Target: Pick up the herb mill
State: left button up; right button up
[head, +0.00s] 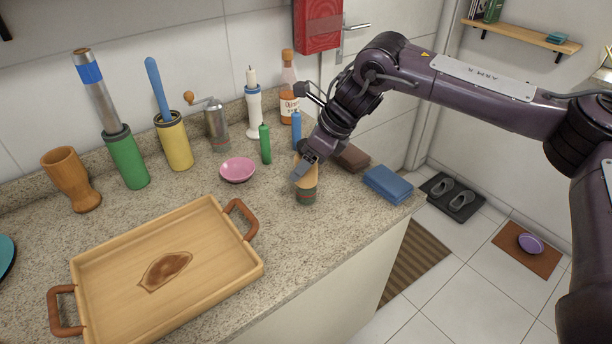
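A small cylindrical jar or mill (307,194) with a tan body and a dark green and red lower band stands upright on the granite counter, near its right front edge. It looks like the herb mill, but its top is hidden by my gripper. My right gripper (305,168) points down over its upper part, with a finger in front of it. Whether the fingers are closed on it cannot be made out. A metal mill with a side crank and wooden knob (216,128) stands farther back, by the wall. My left gripper is out of view.
A wooden tray (215,222) lies front left. A pink bowl (237,170), green bottle (265,144) and blue bottle (296,132) stand close to the mill. A blue folded cloth (387,184) lies at the right edge. Tall containers and a sauce bottle (288,90) line the wall.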

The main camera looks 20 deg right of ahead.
jog(key=c, duration=1.4)
jog(key=shift+w+r, duration=0.1)
grip_shut()
